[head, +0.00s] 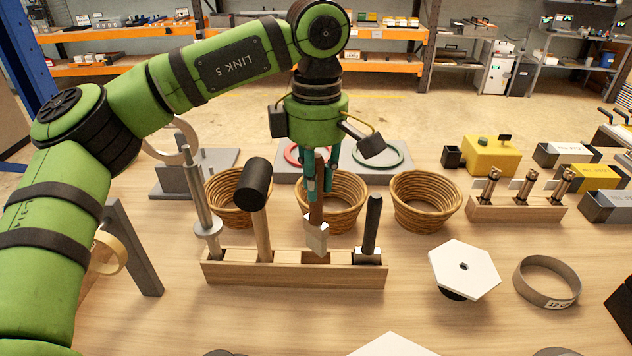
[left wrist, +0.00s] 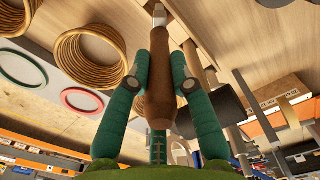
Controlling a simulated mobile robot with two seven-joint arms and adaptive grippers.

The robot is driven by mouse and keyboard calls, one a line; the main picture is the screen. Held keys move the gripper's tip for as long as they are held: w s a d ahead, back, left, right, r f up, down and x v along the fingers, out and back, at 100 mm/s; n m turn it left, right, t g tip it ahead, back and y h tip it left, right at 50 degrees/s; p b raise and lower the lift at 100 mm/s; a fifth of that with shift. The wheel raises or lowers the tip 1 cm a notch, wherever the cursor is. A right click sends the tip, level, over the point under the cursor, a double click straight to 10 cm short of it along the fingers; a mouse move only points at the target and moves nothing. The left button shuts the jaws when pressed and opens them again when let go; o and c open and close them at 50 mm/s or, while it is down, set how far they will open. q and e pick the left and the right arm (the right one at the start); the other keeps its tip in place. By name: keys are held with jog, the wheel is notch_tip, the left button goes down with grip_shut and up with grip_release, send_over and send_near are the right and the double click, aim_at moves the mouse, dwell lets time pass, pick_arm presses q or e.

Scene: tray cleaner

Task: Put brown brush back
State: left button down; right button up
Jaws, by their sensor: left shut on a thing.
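My left gripper (head: 319,184) is shut on the brown handle of the brown brush (head: 316,212). The brush hangs upright with its pale, blocky end (head: 316,237) down, at an empty slot of the wooden rack (head: 295,276). I cannot tell whether its lower tip is inside the slot or just above it. In the left wrist view, the brown brush (left wrist: 159,75) sits between the teal fingers of my left gripper (left wrist: 158,84). My right gripper is not in view.
The rack also holds a metal rod tool (head: 196,195), a black-headed mallet (head: 261,212) and a black-handled tool (head: 373,224). Wicker baskets (head: 427,200) stand behind. A white hexagonal piece (head: 464,268) and a brown ring (head: 547,281) lie to the right.

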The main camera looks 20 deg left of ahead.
aim_at(316, 155)
pick_arm(q)
jog(key=shift+f, duration=0.7)
jog(key=shift+f+b, duration=0.35)
jog(key=shift+f, duration=0.05)
jog(key=c, duration=1.1)
grip_release()
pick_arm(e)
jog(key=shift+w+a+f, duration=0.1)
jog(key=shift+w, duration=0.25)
pick_arm(q)
jog(key=shift+r, duration=0.25)
notch_tip(316, 155, up, 8)
jog(key=shift+f+b, duration=0.25)
jog(key=shift+b, duration=0.35)
notch_tip(316, 155, up, 5)
jog(key=shift+f+p, duration=0.1)
jog(key=shift+p, duration=0.5)
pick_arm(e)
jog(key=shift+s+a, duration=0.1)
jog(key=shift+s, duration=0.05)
